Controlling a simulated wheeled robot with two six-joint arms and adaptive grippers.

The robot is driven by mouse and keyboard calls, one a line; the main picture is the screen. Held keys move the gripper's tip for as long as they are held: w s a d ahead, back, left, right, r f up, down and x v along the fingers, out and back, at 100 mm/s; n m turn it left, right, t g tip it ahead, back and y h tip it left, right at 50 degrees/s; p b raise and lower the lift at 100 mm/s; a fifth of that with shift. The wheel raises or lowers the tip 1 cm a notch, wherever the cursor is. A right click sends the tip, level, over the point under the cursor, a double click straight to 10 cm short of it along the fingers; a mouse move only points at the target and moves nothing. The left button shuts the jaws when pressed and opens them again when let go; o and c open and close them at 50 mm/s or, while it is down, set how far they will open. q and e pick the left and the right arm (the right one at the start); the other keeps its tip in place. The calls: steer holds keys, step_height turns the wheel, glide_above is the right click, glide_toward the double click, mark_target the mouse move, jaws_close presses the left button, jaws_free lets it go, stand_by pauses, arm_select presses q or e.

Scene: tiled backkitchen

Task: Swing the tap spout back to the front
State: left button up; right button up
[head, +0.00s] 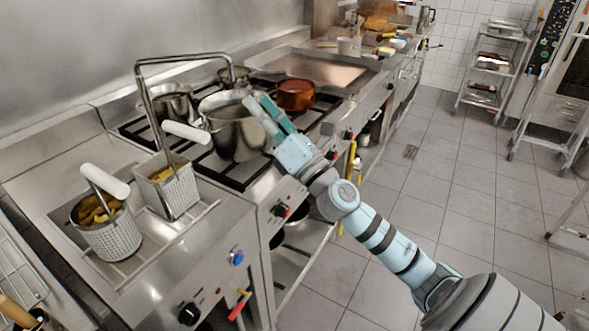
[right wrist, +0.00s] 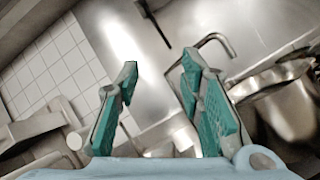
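The tap spout (head: 185,58) is a thin bent metal pipe in the head view. It rises beside the fryer baskets, runs across to the right and bends down behind the large pot. Which end is its base I cannot tell. A bent metal pipe (right wrist: 213,38), seemingly the spout, also shows in the right wrist view beyond the right-hand finger. My right gripper (head: 260,103) has teal finger pads and is over the right rim of the large pot, apart from the pipe. In the right wrist view its fingers (right wrist: 158,78) are spread with nothing between them. My left gripper is out of view.
A large steel pot (head: 236,136), a copper pot (head: 295,95) and a smaller steel pot (head: 172,103) stand on the stove. Two fryer baskets (head: 110,232) (head: 177,190) with white handles are at left. The tiled floor (head: 440,180) at right is largely clear.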

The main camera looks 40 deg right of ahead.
steer(key=s+d+f+m+g+h, duration=0.1)
steer(key=d+f+m+g+h, duration=0.1)
steer(key=f+m+h, duration=0.2)
steer(key=s+d+f+m+g+h, duration=0.2)
steer(key=f+m+g+h, duration=0.1)
steer(key=f+m, duration=0.6)
steer(key=shift+f+m+h, duration=0.4)
steer(key=shift+m+h, duration=0.2)
steer(key=shift+m, duration=0.5)
